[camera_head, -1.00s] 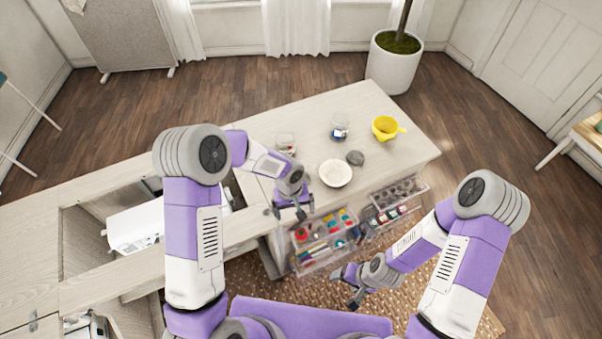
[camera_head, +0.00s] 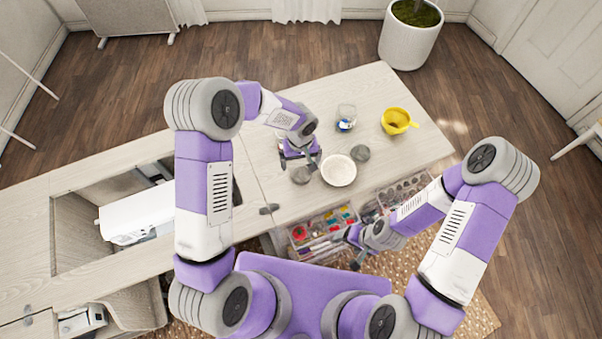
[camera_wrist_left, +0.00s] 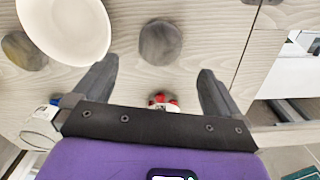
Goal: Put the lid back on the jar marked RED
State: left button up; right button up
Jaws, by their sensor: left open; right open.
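A round grey lid (camera_head: 301,175) lies flat on the table left of a white bowl. In the left wrist view this lid (camera_wrist_left: 160,42) lies just beyond my fingertips. A second grey lid (camera_head: 360,152) lies right of the bowl. My left gripper (camera_head: 300,158) is open and empty above the table; its spread fingers show in the left wrist view (camera_wrist_left: 157,72). A jar with red contents (camera_wrist_left: 160,99) shows between the fingers, partly covered by my gripper; the head view hides it. A glass jar with blue contents (camera_head: 346,121) stands farther back. My right gripper (camera_head: 354,250) is open near the clear drawers.
The white bowl (camera_head: 338,171) sits between the lids. A yellow watering can (camera_head: 397,122) stands at the right. Clear drawers (camera_head: 322,228) of coloured supplies jut from the front. The cabinet's left part has a recess with a white machine (camera_head: 135,214).

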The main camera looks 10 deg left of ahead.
aim_at(301, 175)
pick_arm(q)
jog(key=shift+f, duration=0.6)
jog(key=shift+s+d+f+b, duration=0.1)
jog(key=shift+s+f+b, duration=0.1)
jog(key=shift+f, duration=1.15)
jog(key=shift+s+f+b, duration=0.1)
jog(key=shift+f+b, duration=0.05)
jog(key=shift+f, duration=1.15)
jog(key=c, duration=1.1)
